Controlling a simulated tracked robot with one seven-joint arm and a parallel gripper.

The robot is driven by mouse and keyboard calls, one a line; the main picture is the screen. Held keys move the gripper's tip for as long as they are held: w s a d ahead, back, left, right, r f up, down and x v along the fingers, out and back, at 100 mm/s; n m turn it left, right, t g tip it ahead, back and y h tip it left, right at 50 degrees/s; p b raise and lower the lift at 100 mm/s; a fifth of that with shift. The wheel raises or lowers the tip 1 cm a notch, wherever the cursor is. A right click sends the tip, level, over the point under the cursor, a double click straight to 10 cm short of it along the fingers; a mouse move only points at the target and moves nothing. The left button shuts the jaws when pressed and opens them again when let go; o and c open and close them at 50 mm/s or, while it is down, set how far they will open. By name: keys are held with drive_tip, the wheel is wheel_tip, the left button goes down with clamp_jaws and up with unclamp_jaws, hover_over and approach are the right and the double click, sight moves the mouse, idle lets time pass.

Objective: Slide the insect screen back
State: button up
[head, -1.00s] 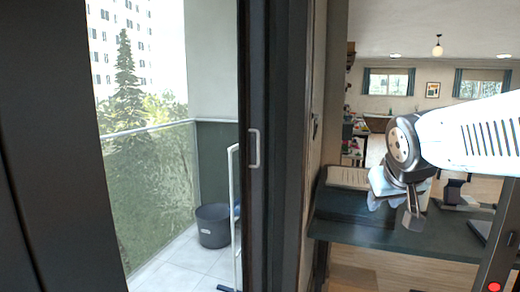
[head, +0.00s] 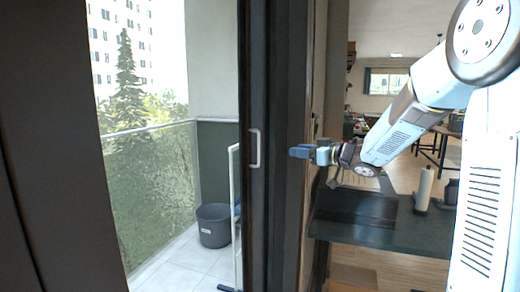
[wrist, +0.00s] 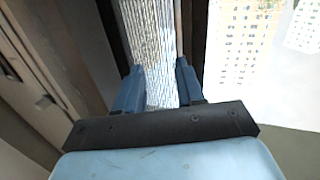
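A pale upright pull handle (head: 254,148) sits on a dark upright frame (head: 258,230) at the right of the balcony opening in the head view. The insect screen's mesh is not clear there. In the wrist view, a narrow, fine-textured strip (wrist: 155,45), possibly the screen mesh, shows beyond the fingers, with a pale upright edge beside it. My gripper (head: 298,152) has blue fingers and is right of the handle, apart from it in the picture, pointing left. In the wrist view my gripper (wrist: 158,80) has its fingers spread, with nothing visibly held.
A dark counter (head: 385,232) stands right of the doorway, under my arm, with a paper roll (head: 423,188) on it. Beyond the opening are a glass balcony railing (head: 150,190) and a grey bin (head: 213,226). A wide dark panel (head: 50,150) fills the left side.

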drive_tip(key=w+a+g+y, duration=0.1)
drive_tip(key=w+a, duration=0.2)
drive_tip(key=a, duration=0.3)
drive_tip(key=w+a+n+g+y, duration=0.1)
drive_tip(key=w+a, duration=0.2)
drive_tip(key=a, duration=0.3)
drive_tip(key=shift+w+a+f, duration=0.25)
clamp_jaws()
idle(0.3)
drive_tip(key=shift+d, duration=0.1)
